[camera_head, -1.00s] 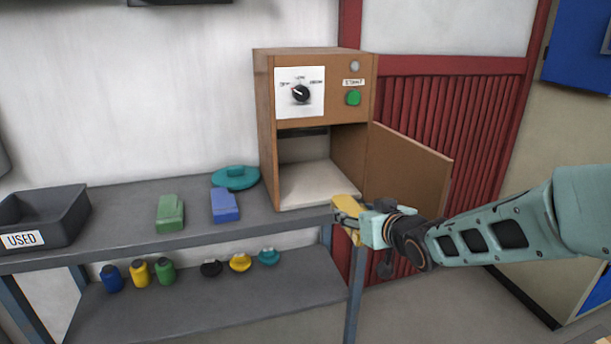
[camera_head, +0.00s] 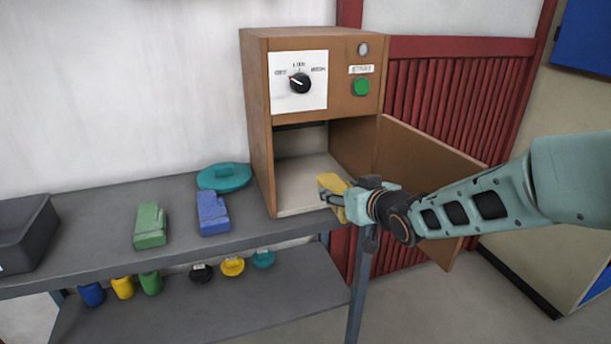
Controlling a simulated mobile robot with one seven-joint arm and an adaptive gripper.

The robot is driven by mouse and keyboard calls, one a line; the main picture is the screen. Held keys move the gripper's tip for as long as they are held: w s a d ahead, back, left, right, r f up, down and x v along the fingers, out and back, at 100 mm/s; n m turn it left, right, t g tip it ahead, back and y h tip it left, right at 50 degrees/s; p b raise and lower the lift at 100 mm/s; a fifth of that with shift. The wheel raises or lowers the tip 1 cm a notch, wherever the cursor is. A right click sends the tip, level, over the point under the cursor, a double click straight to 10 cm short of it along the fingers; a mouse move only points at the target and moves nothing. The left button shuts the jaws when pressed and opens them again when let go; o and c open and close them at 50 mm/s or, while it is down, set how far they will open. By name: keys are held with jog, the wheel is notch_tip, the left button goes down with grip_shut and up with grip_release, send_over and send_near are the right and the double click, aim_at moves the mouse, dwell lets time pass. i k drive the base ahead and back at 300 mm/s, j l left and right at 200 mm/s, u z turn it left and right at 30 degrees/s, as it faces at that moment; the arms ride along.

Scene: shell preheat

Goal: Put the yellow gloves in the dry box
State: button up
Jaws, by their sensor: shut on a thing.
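The yellow gloves (camera_head: 331,188) are in my gripper (camera_head: 345,194), which is shut on them. My gripper holds them at the front edge of the dry box's opening, at its right side. The dry box (camera_head: 257,120) is a brown wooden cabinet on the table with a dial and a green button above its opening. Its door (camera_head: 425,160) stands open to the right, behind my arm. The part of the box floor (camera_head: 295,185) that shows is bare and pale. Part of the gloves is hidden by the gripper.
Green gloves (camera_head: 150,225) and blue gloves (camera_head: 212,212) lie on the table (camera_head: 110,255) left of the box, near a teal lid (camera_head: 224,177). A dark bin (camera_head: 25,235) stands at far left. Small bottles and lids are on the lower shelf (camera_head: 250,300).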

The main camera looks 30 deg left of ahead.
aim_at(311, 183)
jog(key=i+j, duration=0.15)
jog(key=j, duration=0.25)
jog(key=i+j, duration=0.2)
jog(key=j, duration=0.2)
jog(key=i+j, duration=0.15)
jog(key=j, duration=0.2)
jog(key=i+z, duration=0.05)
